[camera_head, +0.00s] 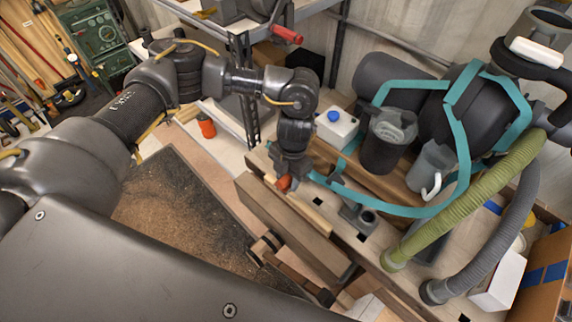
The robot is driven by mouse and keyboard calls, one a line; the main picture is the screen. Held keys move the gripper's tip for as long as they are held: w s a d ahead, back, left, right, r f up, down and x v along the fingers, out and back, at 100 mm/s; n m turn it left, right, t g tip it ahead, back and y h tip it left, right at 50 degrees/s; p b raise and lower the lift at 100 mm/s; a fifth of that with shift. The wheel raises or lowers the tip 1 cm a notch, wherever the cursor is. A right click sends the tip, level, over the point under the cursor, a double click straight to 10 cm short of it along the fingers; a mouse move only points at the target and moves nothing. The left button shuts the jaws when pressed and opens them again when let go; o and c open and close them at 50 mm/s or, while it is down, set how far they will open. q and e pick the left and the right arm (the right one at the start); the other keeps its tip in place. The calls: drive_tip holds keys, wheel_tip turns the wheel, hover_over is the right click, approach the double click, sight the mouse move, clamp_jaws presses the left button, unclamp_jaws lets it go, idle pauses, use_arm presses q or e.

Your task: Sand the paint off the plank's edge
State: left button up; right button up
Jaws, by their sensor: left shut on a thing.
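My left arm reaches in from the left, and its gripper (286,172) points down at the near edge of the workbench. It is shut on a small orange-red thing (284,183), mostly hidden by the fingers; I cannot tell its full shape. A long brown plank (290,230) stands on edge along the bench's near side, by the wooden vise (266,246). A lighter strip of wood (306,208) lies along the top beside it. The held thing is at the far-left end of this strip; whether it touches cannot be told. My right gripper is not in view.
The workbench (372,232) has square holes. A black machine with a teal frame (465,150), a green hose (465,205) and a grey hose (505,240) crowd its right side. A white container (337,127) stands behind. A dark mat (175,205) lies on the floor left.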

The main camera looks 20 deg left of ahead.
use_arm(q)
drive_tip(key=shift+r+p, duration=1.05)
drive_tip(key=shift+r, duration=0.6)
drive_tip(key=shift+a+f, duration=0.1)
